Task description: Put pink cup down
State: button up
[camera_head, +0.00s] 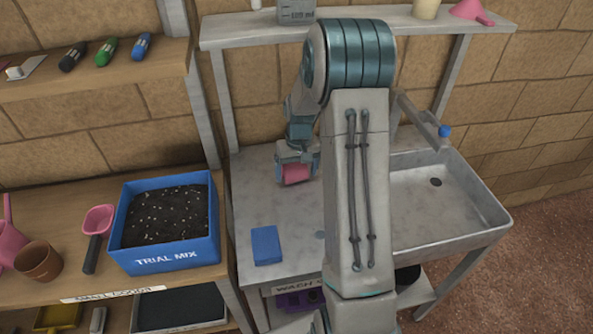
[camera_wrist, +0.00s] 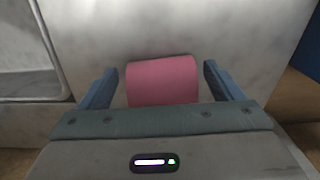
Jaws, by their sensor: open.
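The pink cup (camera_head: 296,173) is at the left part of the metal sink counter (camera_head: 262,205), between the fingers of my gripper (camera_head: 297,166). In the wrist view the pink cup (camera_wrist: 162,80) sits between the two blue fingers of my gripper (camera_wrist: 160,85), with a gap visible on each side. The gripper is open around the cup. The cup's underside is hidden, but it appears to rest on the counter.
A blue sponge (camera_head: 266,245) lies on the counter's front left. The sink basin (camera_head: 425,205) and tap (camera_head: 425,125) are right of my arm. A blue trial mix box (camera_head: 165,257) stands on the wooden bench to the left. A shelf (camera_head: 255,32) runs above.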

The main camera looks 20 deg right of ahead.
aim_at(297, 172)
notch_tip(297, 172, up, 7)
jog(key=shift+s+d+r+b, duration=0.1)
jog(key=shift+r+b, duration=0.05)
jog(key=shift+b, duration=0.25)
jog(key=s+a+r+t, duration=0.1)
jog(key=s+a+r, duration=0.2)
jog(key=s, duration=0.5)
jog(key=s+a+r+t, duration=0.1)
jog(key=s+a+r, duration=0.2)
jog(key=s, duration=0.5)
jog(key=s+a+r+n+t, duration=0.1)
jog(key=s+a+r, duration=0.2)
jog(key=s+a, duration=0.2)
jog(key=s, duration=0.3)
jog(key=shift+r+h, duration=0.3)
jog(key=shift+r, duration=0.1)
